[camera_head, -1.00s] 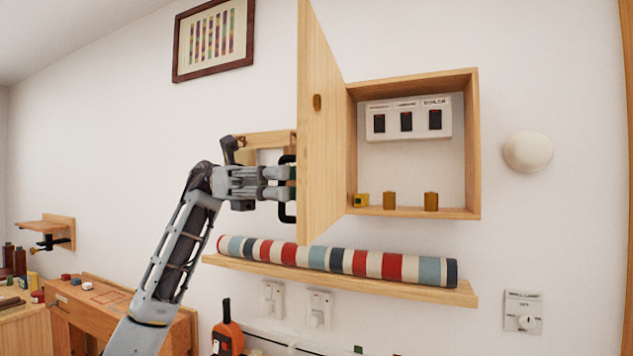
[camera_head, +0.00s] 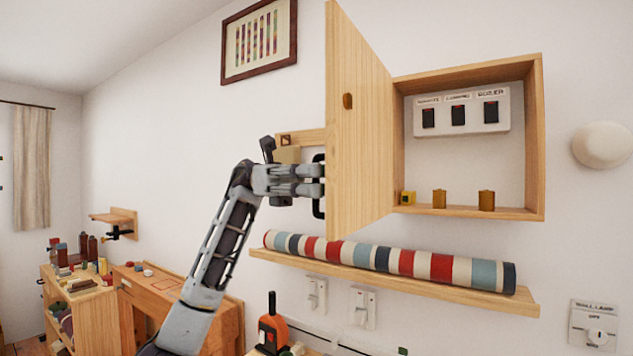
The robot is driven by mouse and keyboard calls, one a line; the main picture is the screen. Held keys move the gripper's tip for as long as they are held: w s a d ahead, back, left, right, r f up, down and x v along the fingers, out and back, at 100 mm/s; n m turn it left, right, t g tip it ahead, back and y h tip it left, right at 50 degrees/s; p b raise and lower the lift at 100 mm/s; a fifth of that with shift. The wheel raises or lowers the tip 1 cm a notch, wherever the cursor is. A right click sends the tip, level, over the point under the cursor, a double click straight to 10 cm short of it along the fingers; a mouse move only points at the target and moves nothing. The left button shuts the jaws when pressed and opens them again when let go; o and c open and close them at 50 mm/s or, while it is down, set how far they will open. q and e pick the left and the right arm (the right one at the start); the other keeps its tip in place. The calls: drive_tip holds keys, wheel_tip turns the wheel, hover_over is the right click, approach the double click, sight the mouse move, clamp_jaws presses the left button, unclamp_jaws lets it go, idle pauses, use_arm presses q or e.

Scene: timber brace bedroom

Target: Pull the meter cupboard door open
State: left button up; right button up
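The wooden meter cupboard (camera_head: 540,150) is on the white wall at the right. Its door (camera_head: 358,150) stands wide open, swung out to the left on its left edge. Inside are a white switch panel (camera_head: 462,98) with three dark switches and several small yellow-brown blocks (camera_head: 439,198) on the cupboard floor. A black bar handle (camera_head: 319,186) is on the door's outer face. My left gripper (camera_head: 314,180) is at this handle, its fingers reaching to it. The door edge and the angle hide whether the fingers close on the bar. My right gripper is out of view.
A shelf (camera_head: 400,283) below the cupboard holds a striped roll (camera_head: 390,262). Wall switches (camera_head: 362,307), an orange-black tool (camera_head: 271,328) and a wooden bench (camera_head: 165,300) are lower. A round white fixture (camera_head: 602,145) is at the right. A framed picture (camera_head: 259,40) hangs above.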

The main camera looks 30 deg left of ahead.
use_arm(q)
drive_tip(key=v, duration=1.2)
idle(0.6)
drive_tip(key=shift+f, duration=0.1)
idle(0.5)
